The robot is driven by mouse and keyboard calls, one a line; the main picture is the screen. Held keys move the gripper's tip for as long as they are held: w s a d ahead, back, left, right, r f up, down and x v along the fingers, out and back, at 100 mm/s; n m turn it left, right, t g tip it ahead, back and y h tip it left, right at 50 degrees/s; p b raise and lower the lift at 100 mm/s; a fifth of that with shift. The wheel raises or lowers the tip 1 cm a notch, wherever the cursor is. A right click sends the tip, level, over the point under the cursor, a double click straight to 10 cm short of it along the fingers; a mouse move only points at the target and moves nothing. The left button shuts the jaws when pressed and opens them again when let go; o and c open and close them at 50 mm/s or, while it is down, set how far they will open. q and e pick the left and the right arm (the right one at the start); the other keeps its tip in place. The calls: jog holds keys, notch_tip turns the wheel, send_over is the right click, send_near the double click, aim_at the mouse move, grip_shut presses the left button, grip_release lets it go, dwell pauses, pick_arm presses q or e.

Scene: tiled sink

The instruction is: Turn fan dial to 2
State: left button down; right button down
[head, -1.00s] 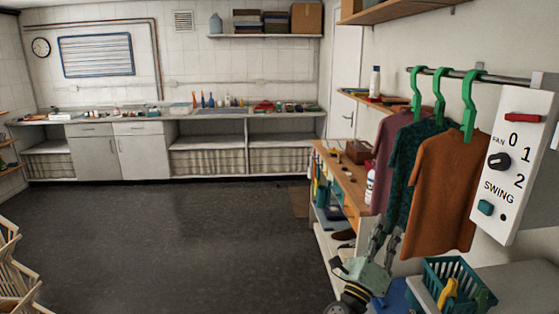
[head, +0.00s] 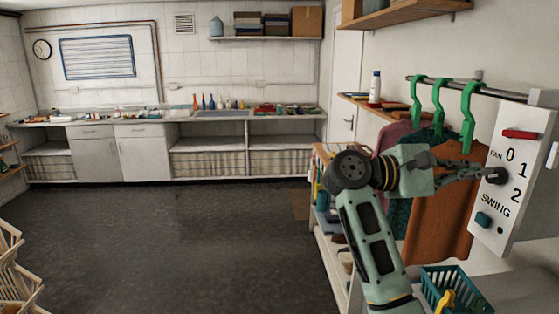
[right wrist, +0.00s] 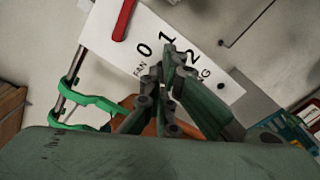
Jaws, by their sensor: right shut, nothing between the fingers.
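The white fan panel (head: 535,140) hangs on the right wall in the head view, with the labels FAN, 0, 1, 2 and SWING. It also shows in the right wrist view (right wrist: 178,22). The dark round fan dial (head: 499,176) is left of the numbers, partly covered by my fingers. My right gripper (head: 489,173) is shut and empty, with its fingertips at the dial; I cannot tell whether they touch it. In the right wrist view the gripper (right wrist: 168,72) hides the dial, and its pointer setting cannot be read. My left gripper is out of view.
A red switch (head: 520,134) sits above the dial and a teal button (head: 483,219) below it. Shirts, including an orange one (head: 440,220), hang on green hangers (head: 467,118) just left of the panel, behind my arm. A teal basket (head: 440,276) stands below.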

aim_at(495, 176)
jog(key=d, duration=0.4)
jog(key=shift+w+d+f, duration=0.1)
jog(key=shift+d+f, duration=0.05)
jog(key=shift+d, duration=0.35)
jog(key=shift+w+r, duration=0.1)
jog(key=shift+r, duration=0.1)
jog(key=shift+d, duration=0.1)
jog(key=shift+f+b, duration=0.25)
jog(key=shift+b, duration=0.6)
